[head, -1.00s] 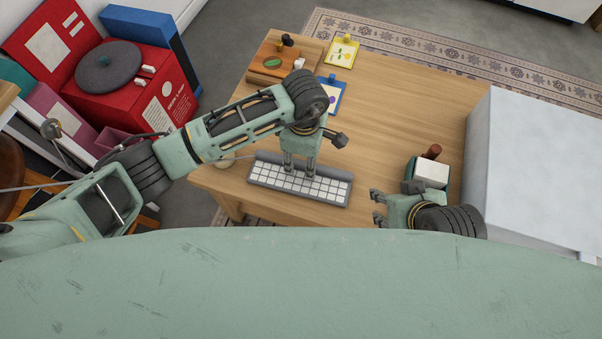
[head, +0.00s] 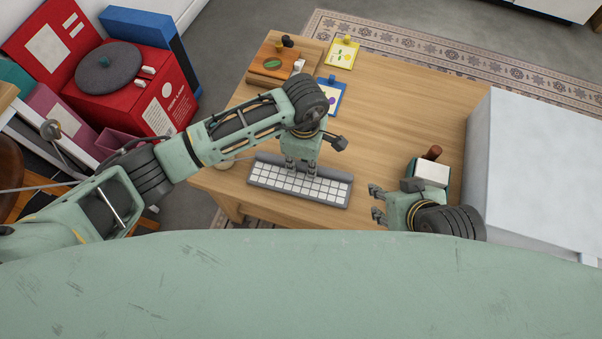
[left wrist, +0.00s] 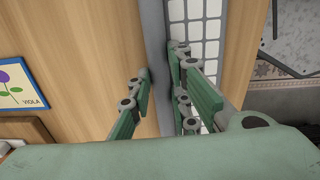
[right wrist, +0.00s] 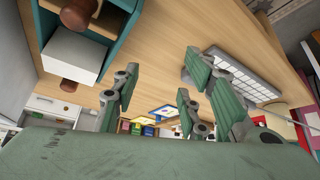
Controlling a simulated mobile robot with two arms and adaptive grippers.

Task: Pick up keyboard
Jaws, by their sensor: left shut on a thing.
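The white-keyed grey keyboard (head: 325,190) lies on the wooden table near its front edge. My left gripper (head: 301,169) points down over its back edge. In the left wrist view the fingers (left wrist: 163,100) stand on either side of the keyboard's dark grey back strip, one of them over the white keys (left wrist: 198,30). The left gripper is shut on the keyboard. My right gripper (head: 376,204) is open and empty to the right of the keyboard. The right wrist view shows its spread fingers (right wrist: 165,85) with the keyboard (right wrist: 240,75) beyond them.
A small teal box with a white drawer (head: 432,173) stands by the right gripper. A large pale box (head: 535,170) bounds the right side. The middle of the table is clear.

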